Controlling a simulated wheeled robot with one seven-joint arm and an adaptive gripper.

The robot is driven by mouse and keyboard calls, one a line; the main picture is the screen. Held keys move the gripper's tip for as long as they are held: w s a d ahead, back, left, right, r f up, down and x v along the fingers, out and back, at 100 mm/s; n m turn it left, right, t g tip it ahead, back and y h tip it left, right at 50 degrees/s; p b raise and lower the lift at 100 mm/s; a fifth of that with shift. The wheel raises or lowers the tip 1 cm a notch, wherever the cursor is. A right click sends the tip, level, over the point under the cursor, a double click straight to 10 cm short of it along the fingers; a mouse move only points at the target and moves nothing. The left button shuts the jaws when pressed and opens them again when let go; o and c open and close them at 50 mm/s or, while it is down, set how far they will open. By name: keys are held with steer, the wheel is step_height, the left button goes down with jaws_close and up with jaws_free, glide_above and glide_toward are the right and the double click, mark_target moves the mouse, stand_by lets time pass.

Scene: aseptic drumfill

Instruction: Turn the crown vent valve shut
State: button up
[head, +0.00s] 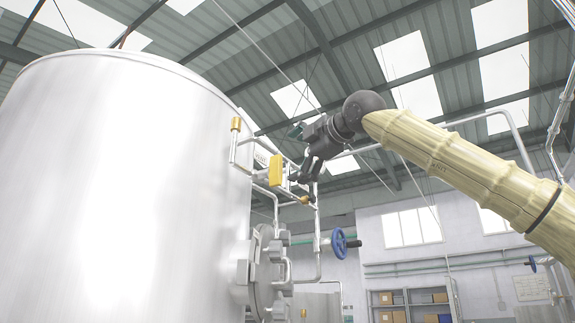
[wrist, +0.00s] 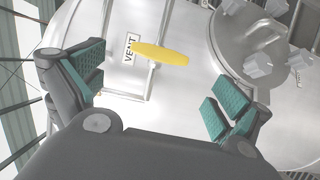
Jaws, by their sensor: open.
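The crown vent valve's yellow handle (head: 275,168) is at the upper right side of the big steel tank, beside a small VENT label (head: 261,158). In the wrist view the yellow handle (wrist: 160,53) lies ahead of my fingers, across a thin pipe, next to the VENT label (wrist: 131,49). My gripper (head: 298,157) is open and empty, just right of the handle in the head view. In the wrist view my gripper (wrist: 155,85) has its teal-padded fingers spread wide, with the handle apart from both. The valve body behind the handle is mostly hidden.
The steel tank (head: 120,180) fills the left. Thin pipes run near the handle. A blue handwheel (head: 339,243) and a round hatch (head: 268,270) are below. Several hatch knobs (wrist: 258,65) show at right in the wrist view. Shelves with boxes (head: 410,300) stand far back.

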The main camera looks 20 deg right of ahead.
steer(key=shift+v, duration=1.15)
steer(key=shift+d, duration=0.1)
